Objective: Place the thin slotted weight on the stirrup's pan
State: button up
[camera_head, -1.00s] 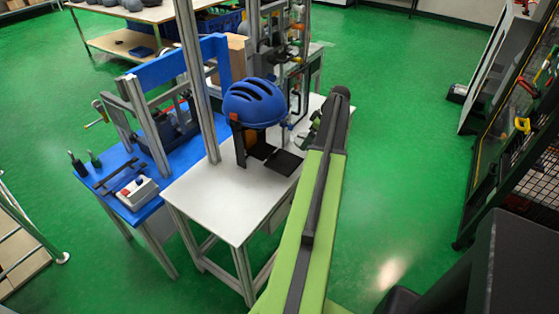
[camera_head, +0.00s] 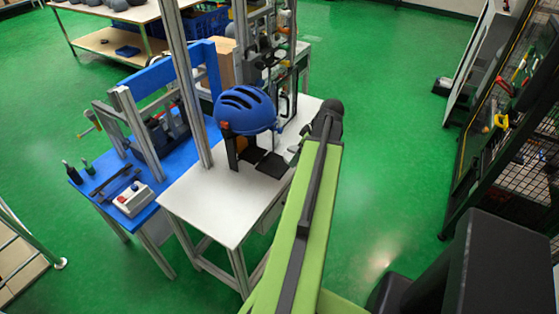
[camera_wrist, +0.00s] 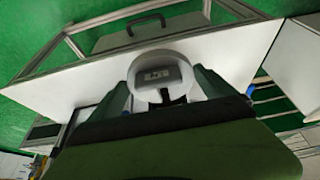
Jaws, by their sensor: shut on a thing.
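My gripper (camera_wrist: 166,95) shows in the wrist view, with a dark finger on each side of a pale, round, disc-like piece, the thin slotted weight (camera_wrist: 142,72). The gripper is shut on it. A grey block with small marks shows at its middle. In the head view my gripper (camera_head: 295,150) is mostly hidden by my arm, just right of the helmet stand. A blue helmet (camera_head: 245,108) sits above the white table. Flat black plates (camera_head: 273,164) lie below it; I cannot tell whether one is the stirrup's pan. The stirrup is not clear in either view.
The white table (camera_head: 205,205) has a bare front part. Grey uprights (camera_head: 188,90) stand left of the helmet. Green floor (camera_head: 375,150) is open at right, before a dark mesh rack (camera_head: 520,150).

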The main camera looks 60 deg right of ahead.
jog(key=b, duration=0.7)
send_over(275, 164)
jog(key=s, duration=0.2)
notch_tip(275, 164, down, 7)
jog(key=shift+w+r, duration=0.1)
jog(key=shift+w, duration=0.05)
jog(key=shift+w+p, duration=0.2)
jog(key=shift+p, duration=0.1)
notch_tip(275, 164, down, 4)
jog(key=b, duration=0.4)
jog(key=shift+f, duration=0.2)
jog(key=shift+a+r, duration=0.1)
jog(key=shift+r, duration=0.1)
jog(key=shift+f, duration=0.15)
jog(key=o, duration=1.7)
jog(key=shift+o, duration=0.3)
